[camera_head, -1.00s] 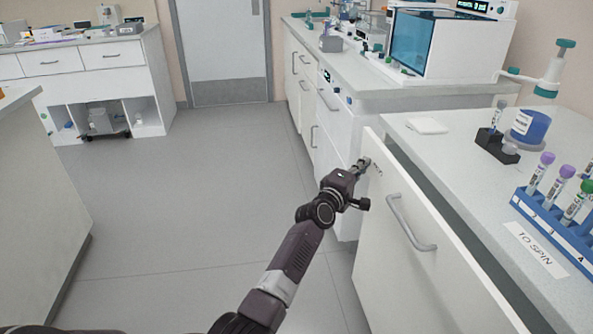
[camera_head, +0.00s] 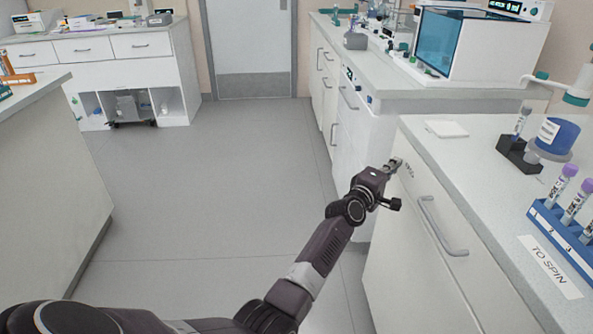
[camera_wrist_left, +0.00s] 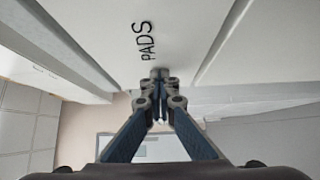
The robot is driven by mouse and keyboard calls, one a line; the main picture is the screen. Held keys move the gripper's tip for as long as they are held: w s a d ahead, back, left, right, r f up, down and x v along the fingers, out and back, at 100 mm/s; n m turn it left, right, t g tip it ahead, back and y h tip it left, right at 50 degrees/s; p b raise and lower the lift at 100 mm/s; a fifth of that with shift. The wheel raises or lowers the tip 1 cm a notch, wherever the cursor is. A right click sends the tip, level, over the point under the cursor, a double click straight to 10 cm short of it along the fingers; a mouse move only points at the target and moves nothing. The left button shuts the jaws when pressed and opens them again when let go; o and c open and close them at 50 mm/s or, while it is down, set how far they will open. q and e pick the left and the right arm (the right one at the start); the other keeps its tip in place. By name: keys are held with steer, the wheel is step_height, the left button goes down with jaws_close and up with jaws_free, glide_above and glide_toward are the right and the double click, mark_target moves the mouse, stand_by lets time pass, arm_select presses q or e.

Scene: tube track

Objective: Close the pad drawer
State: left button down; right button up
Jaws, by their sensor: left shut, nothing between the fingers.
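The pad drawer (camera_head: 420,235) is the white front with a grey bar handle (camera_head: 440,226) below the right counter. In the head view its front looks nearly flush with the counter edge. My left gripper (camera_head: 392,166) is shut and empty, its tips at the upper far corner of the drawer front. In the left wrist view the shut fingers (camera_wrist_left: 160,78) point at the white front just beside the black "PADS" lettering (camera_wrist_left: 146,40). They look to be touching it. My right gripper is not in view.
The right counter (camera_head: 480,160) carries a white pad (camera_head: 447,129), a blue tube rack (camera_head: 565,222) and a "TO SPIN" label (camera_head: 549,266). Another white cabinet (camera_head: 352,135) stands beyond the drawer. The floor (camera_head: 220,190) to the left is clear.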

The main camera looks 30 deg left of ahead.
arm_select(q)
steer(key=shift+d+r, duration=0.25)
steer(key=shift+d, duration=0.05)
